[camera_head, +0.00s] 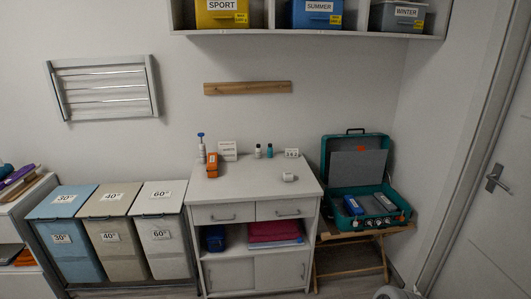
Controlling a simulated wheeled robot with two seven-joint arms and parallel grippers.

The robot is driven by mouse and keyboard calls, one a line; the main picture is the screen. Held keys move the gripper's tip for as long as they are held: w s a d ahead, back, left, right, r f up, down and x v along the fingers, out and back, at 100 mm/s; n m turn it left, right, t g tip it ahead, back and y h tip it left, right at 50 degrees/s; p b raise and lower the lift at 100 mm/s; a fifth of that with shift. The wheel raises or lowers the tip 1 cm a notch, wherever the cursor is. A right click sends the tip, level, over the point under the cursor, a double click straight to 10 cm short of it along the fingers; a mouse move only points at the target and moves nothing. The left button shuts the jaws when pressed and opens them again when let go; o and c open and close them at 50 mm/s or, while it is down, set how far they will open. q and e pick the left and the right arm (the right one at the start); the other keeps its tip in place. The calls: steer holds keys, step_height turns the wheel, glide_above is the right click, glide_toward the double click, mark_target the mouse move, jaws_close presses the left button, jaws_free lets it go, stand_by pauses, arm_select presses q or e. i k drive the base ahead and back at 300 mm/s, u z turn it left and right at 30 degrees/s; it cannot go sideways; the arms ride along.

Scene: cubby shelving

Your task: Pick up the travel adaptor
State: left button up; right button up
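A small white block-like thing (288,177), which looks like the travel adaptor, lies on the right part of the white cabinet's top (250,188). It is too small to make out pins or sockets. Nothing touches it and the surface around it is bare. Neither of my grippers shows in the head view.
An open teal suitcase (342,158) rests on a wooden stand to the right. Lidded laundry bins (110,235) stand left. A shelf (300,33) with boxes hangs above.

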mark_target(287, 176)
steer(key=i, duration=0.9)
steer(key=z, duration=0.9)
steer(key=k, duration=0.6)
steer(key=z, duration=0.3)
steer(key=i, duration=1.1)
steer(key=u, duration=0.75)
